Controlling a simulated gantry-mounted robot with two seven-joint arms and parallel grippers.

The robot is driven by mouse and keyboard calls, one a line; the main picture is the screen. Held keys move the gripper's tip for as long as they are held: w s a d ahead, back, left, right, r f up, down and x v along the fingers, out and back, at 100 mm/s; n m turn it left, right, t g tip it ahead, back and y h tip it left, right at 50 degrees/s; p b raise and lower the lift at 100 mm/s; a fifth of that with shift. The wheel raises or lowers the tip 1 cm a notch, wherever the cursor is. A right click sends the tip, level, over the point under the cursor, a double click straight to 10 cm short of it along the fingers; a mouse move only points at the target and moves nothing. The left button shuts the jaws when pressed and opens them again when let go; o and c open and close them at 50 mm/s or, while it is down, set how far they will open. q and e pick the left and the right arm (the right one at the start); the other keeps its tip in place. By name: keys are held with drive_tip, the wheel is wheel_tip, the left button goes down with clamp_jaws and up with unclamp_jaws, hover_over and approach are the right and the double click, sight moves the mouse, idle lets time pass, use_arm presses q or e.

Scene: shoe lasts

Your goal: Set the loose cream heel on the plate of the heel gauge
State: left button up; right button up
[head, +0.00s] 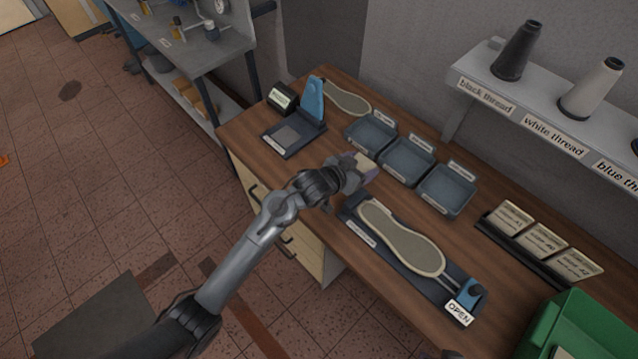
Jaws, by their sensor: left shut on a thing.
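My left gripper (362,172) is above the table, between the heel gauge and the sole holder. It is shut on a small pale block, the cream heel (367,165), mostly hidden by the gripper. The heel gauge (312,103) stands at the table's back left, with a blue upright and a dark base. Its grey plate (288,135) is bare. The gripper is to the right of the plate and apart from it. My right gripper is not in view.
Three empty blue-grey trays (407,157) stand in a row behind the gripper. A sole (402,237) lies on a dark holder with an OPEN tag (460,312). Another sole (346,97) lies behind the gauge. A card rack (540,245) and green bin (585,325) are at right.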

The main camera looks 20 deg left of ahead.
use_arm(q)
drive_tip(key=shift+a, duration=0.1)
drive_tip(key=a+f, duration=0.2)
drive_tip(key=a, duration=0.1)
drive_tip(key=a+f, duration=0.2)
drive_tip(key=a, duration=0.2)
drive_tip(key=a+f, duration=0.3)
drive_tip(key=a, duration=0.1)
drive_tip(key=shift+s+a, duration=0.2)
drive_tip(key=shift+s, duration=0.05)
wheel_tip(320, 180, down, 2)
drive_tip(key=shift+f+b, duration=0.15)
drive_tip(key=shift+b, duration=0.2)
drive_tip(key=shift+f+p, duration=0.3)
drive_tip(key=shift+f, duration=0.35)
drive_tip(key=shift+f, duration=0.2)
drive_tip(key=o, duration=1.1)
